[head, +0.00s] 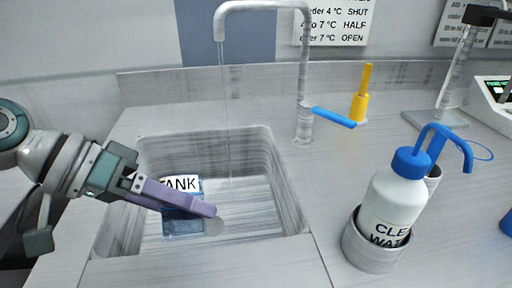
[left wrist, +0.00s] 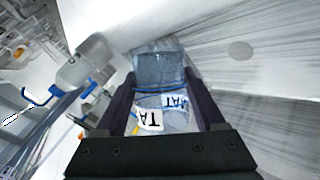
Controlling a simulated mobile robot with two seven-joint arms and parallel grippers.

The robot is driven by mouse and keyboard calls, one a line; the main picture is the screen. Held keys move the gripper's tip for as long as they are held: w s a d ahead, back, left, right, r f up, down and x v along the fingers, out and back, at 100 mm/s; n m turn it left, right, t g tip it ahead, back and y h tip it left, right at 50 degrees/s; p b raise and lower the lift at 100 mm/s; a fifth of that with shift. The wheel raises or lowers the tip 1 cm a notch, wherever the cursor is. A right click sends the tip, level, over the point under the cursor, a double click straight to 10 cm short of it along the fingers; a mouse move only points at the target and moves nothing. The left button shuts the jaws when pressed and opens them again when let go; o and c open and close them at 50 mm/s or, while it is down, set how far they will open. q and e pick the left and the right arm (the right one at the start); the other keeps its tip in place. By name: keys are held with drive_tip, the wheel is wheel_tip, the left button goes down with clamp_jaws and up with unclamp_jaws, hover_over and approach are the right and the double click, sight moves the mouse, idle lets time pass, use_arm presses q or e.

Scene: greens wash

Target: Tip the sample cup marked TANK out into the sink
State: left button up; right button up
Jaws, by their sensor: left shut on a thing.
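The sample cup marked TANK (head: 183,228) is a clear cup with a white label and blue in its lower part. It is over or inside the sink basin (head: 255,150); I cannot tell its exact height. Its label reads the right way up in the head view. My left gripper (head: 205,208) is shut on the cup, one purple finger crossing in front of it. In the left wrist view the cup (left wrist: 160,70) sits between both dark fingers (left wrist: 160,100). My right gripper is not in view.
The tap (head: 304,90) with a blue lever (head: 333,117) lets a thin stream fall into the sink, right of the cup. A wash bottle (head: 393,200) stands in a grey holder (head: 372,250) on the right counter. A yellow-handled tool (head: 361,100) stands behind.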

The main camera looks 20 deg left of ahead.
use_arm(q)
drive_tip(key=shift+r+g, duration=0.25)
drive_tip(key=shift+g, duration=0.15)
drive_tip(key=shift+r+n+g+h+b, duration=0.4)
drive_tip(key=shift+n+g+h, duration=0.1)
drive_tip(key=shift+n, duration=0.1)
idle(1.1)
drive_tip(key=shift+f+n+g+h+b, duration=0.4)
drive_tip(key=shift+f+g+b, duration=0.1)
drive_tip(key=shift+b, duration=0.85)
drive_tip(key=shift+w+a+f+n+g+h+b, duration=0.15)
drive_tip(key=shift+w+a+f+n+g+b, duration=0.15)
drive_tip(key=shift+b, duration=0.4)
drive_tip(key=shift+w+a+f+n+g+h+b, duration=0.1)
drive_tip(key=shift+w+g+h+b, duration=0.2)
drive_tip(key=shift+b, duration=0.4)
drive_tip(key=shift+w+f+n+g+h+b, duration=0.2)
drive_tip(key=shift+f+n+g+h+b, duration=0.15)
drive_tip(key=shift+b, duration=0.65)
idle(0.3)
